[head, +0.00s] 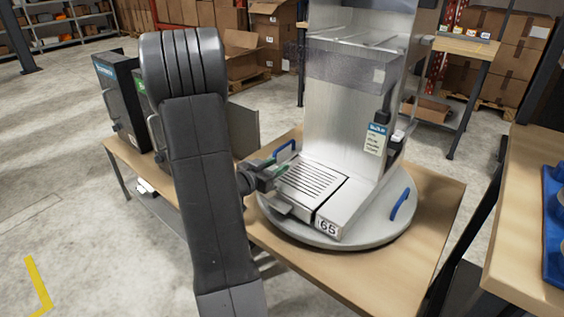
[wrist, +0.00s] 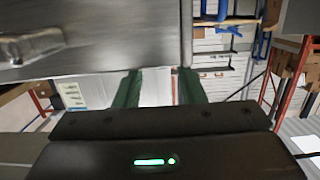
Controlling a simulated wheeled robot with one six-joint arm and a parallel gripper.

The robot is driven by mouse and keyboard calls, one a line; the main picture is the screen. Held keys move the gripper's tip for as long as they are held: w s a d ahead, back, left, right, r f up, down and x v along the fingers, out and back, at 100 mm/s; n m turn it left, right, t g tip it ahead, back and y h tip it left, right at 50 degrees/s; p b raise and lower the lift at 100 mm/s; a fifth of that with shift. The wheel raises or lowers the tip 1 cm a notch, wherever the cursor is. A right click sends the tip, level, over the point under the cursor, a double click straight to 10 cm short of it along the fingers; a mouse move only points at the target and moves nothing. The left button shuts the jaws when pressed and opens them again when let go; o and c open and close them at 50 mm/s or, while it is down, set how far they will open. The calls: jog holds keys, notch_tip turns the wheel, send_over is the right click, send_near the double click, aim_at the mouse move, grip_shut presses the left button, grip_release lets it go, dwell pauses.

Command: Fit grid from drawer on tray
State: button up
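A slotted metal grid (head: 312,181) lies flat on the drip tray (head: 338,205) at the foot of the steel dispenser (head: 345,110). My gripper (head: 272,176) is at the left edge of the grid, its green fingers pointing toward the dispenser. In the wrist view the green fingers (wrist: 158,90) stand apart, with only background showing between them. I cannot tell whether a finger touches the grid. My arm hides part of the cabinets at the left, and no drawer interior shows.
The dispenser stands on a round grey plate (head: 375,232) with blue handles on a wooden table (head: 436,205). Dark cabinets (head: 122,100) stand at the table's left end, and a grey panel (head: 244,130) stands behind my arm. Another table (head: 525,225) is at the right.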

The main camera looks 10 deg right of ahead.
aim_at(283, 163)
jog(key=p+v, duration=0.1)
jog(key=v, duration=0.9)
jog(key=shift+d, duration=0.1)
jog(key=b+x, duration=0.2)
jog(key=x, duration=1.2)
jog(key=shift+r+p, duration=0.35)
jog(key=shift+r, duration=0.05)
jog(key=shift+f, duration=0.1)
